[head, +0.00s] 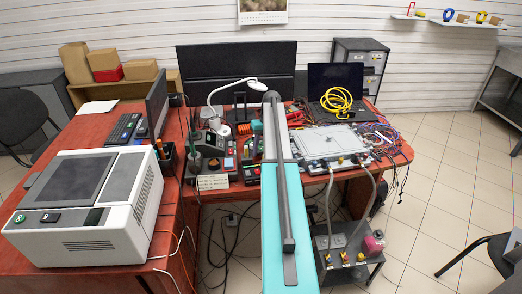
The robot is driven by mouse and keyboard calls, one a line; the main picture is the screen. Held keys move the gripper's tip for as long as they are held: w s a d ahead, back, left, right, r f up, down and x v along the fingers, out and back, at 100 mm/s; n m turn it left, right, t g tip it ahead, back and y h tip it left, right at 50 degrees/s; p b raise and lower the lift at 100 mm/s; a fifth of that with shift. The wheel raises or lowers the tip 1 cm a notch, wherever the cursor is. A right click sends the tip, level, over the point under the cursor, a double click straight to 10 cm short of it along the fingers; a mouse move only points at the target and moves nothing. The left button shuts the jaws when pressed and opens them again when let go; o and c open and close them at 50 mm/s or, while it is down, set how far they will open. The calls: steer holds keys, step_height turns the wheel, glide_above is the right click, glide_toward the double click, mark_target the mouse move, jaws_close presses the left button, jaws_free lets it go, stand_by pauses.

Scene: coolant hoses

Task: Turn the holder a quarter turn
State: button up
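No part is clearly recognisable as the holder at this size. A flat pale plate (328,140) lies on the right part of the red-brown desk, in a grey frame with small fittings along its front edge. Two grey hoses (371,190) hang from these fittings down to a dark unit (348,262) on the floor side, with yellow and red connectors on it. My teal and grey arm reaches up the middle of the head view, left of the plate. My gripper does not show; the arm's far end hides that area.
The desk (225,192) is crowded with tools and a soldering station (212,152). Tangled wires (384,138) lie right of the plate. A laptop (334,82) with a yellow cable coil (338,101) stands behind. A large printer-like machine (85,205) fills the left.

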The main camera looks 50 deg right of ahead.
steer(key=shift+f, duration=0.1)
jaws_close()
